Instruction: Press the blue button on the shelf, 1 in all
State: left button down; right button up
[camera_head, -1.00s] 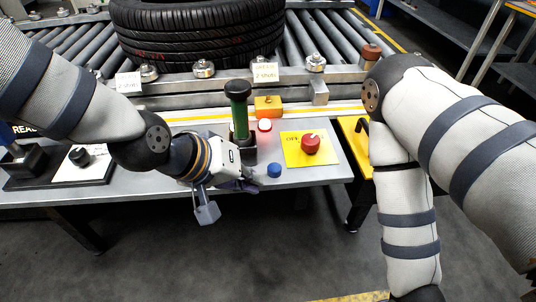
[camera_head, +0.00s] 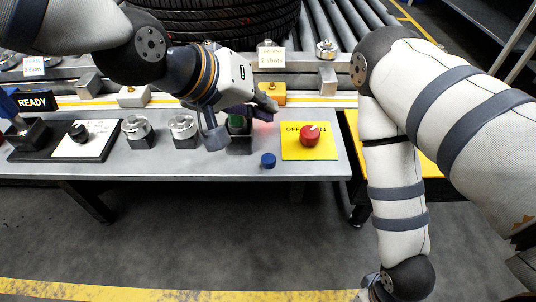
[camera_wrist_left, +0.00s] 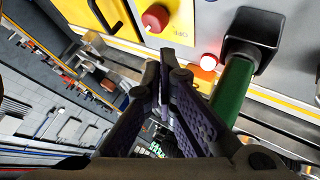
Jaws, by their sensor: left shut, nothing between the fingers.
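The blue button (camera_head: 268,160) is a small round cap near the front edge of the grey shelf in the head view. It is left of and slightly in front of the yellow plate with the red knob. My left gripper (camera_head: 270,106) is shut and empty. It appears beyond the button in the picture, in front of part of the green-handled lever (camera_head: 238,122), apart from the button. In the left wrist view the shut fingers (camera_wrist_left: 160,65) point towards the panel, and the blue button does not show there. My right arm hangs at the right; its gripper is not visible.
The yellow plate (camera_head: 295,152) carries a red knob (camera_head: 310,135). A lit red light (camera_wrist_left: 208,62) is beside the green lever (camera_wrist_left: 232,92). Two metal pieces (camera_head: 183,128) stand left of the lever. A tyre (camera_head: 225,20) lies on the rollers behind.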

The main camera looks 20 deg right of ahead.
pick_arm(q)
jog(key=b, duration=0.2)
send_over(265, 156)
notch_tip(265, 156, down, 6)
jog(key=shift+f, duration=1.05)
pick_arm(e)
jog(key=shift+g, duration=0.6)
jog(key=shift+s+f, duration=1.4)
jog(key=shift+s, duration=0.05)
pick_arm(q)
jog(key=shift+f, duration=0.4)
jog(key=shift+f, duration=0.5)
jog(key=shift+r, duration=0.1)
jog(key=shift+r+p, duration=0.45)
jog(key=shift+r, duration=0.4)
pick_arm(e)
jog(key=shift+w+r, duration=0.45)
jog(key=shift+w, duration=0.05)
